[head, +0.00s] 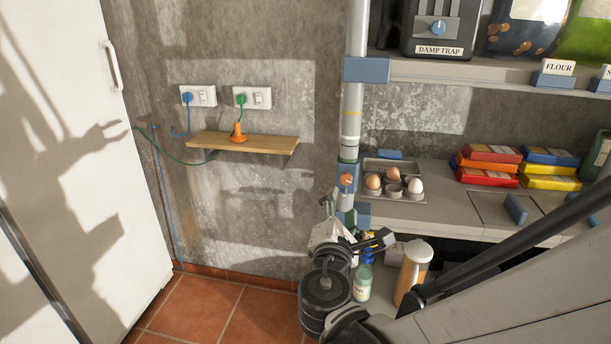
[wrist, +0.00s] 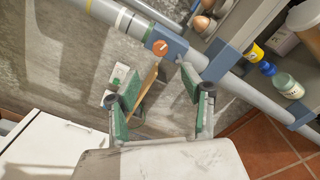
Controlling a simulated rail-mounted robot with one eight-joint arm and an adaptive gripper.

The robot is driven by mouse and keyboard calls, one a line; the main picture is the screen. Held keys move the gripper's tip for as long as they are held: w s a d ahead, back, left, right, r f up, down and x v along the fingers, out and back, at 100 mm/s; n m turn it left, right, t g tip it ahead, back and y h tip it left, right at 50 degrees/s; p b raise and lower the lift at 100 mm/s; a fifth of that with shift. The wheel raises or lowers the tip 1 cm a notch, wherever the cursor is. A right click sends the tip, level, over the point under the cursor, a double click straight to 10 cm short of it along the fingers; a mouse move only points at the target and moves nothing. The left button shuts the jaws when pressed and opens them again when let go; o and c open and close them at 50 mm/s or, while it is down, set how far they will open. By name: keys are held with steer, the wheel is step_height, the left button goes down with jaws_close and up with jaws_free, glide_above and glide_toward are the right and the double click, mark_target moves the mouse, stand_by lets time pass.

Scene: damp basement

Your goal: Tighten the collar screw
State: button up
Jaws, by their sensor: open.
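The orange collar screw (head: 346,180) sits on the blue-grey collar of the upright pipe (head: 352,110). In the wrist view the screw (wrist: 160,47) shows as a round orange head with a slot on the blue collar (wrist: 170,46). My gripper (head: 356,221) is below the screw in the head view, in front of the lower pipe. In the wrist view my gripper (wrist: 160,77) is open, its green-padded fingers spread apart with nothing between them. The screw lies beyond the fingertips, roughly in line with the gap, and is not touched.
An egg tray (head: 395,198) with several eggs stands on the shelf right of the collar. A wooden wall shelf (head: 243,144) is at left. The wall between it and the pipe is bare.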

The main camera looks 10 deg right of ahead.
steer(key=shift+s, duration=0.15)
steer(key=n+t+h+b, duration=0.3)
steer(key=n+t+b, duration=0.1)
steer(key=n+b, duration=0.45)
glide_toward(346, 180)
steer(key=shift+y, duration=0.4)
steer(key=x, duration=1)
steer(key=shift+d+p, duration=0.1)
steer(key=shift+p, duration=0.25)
